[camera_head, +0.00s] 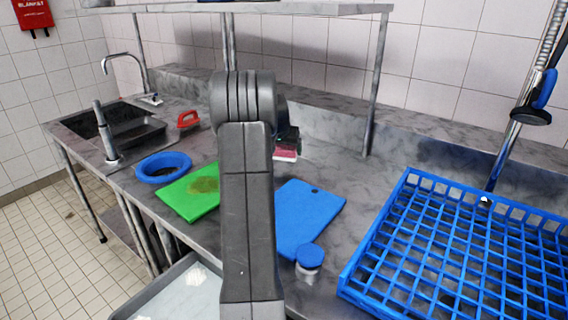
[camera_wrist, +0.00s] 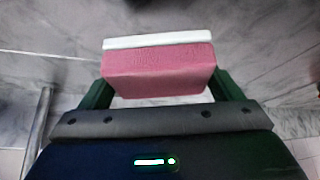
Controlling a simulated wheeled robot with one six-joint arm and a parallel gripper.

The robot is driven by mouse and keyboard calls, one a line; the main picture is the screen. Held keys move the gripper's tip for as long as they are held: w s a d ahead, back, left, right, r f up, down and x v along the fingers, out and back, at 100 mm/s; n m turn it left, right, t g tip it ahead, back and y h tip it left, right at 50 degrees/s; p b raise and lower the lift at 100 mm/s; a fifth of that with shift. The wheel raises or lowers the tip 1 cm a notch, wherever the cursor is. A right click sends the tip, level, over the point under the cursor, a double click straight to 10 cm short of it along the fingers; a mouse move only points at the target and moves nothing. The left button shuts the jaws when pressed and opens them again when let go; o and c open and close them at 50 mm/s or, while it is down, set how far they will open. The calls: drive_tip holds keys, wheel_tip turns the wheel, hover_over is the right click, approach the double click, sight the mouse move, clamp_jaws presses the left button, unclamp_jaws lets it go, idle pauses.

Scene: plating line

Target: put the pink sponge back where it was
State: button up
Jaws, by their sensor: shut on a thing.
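The pink sponge (camera_wrist: 158,74) has a white layer along one side and sits between the two green fingers of my gripper (camera_wrist: 165,88) in the wrist view. The fingers are shut on its two ends. In the head view the sponge (camera_head: 286,152) shows just right of my arm, at the back of the steel counter, below my gripper (camera_head: 288,146). My arm hides part of the gripper there. I cannot tell whether the sponge touches the counter.
A green cutting board (camera_head: 190,196), blue cutting board (camera_head: 308,215), blue bowl (camera_head: 163,167) and blue-lidded jar (camera_head: 309,258) stand on the counter (camera_head: 345,177). A red-handled brush (camera_head: 188,119) lies near the sink. A blue rack (camera_head: 400,222) fills the right. A shelf post (camera_head: 376,90) stands behind.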

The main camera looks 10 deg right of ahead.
sight(284, 169)
drive_tip(key=shift+f, duration=2.6)
drive_tip(key=o, duration=0.8)
drive_tip(key=shift+r, duration=0.3)
drive_tip(key=v, duration=1.1)
drive_tip(key=shift+s+a+r+b, duration=0.1)
drive_tip(key=shift+s+r+b, duration=0.15)
drive_tip(key=shift+r+b, duration=0.1)
drive_tip(key=shift+f, duration=0.1)
drive_tip(key=shift+s, duration=0.1)
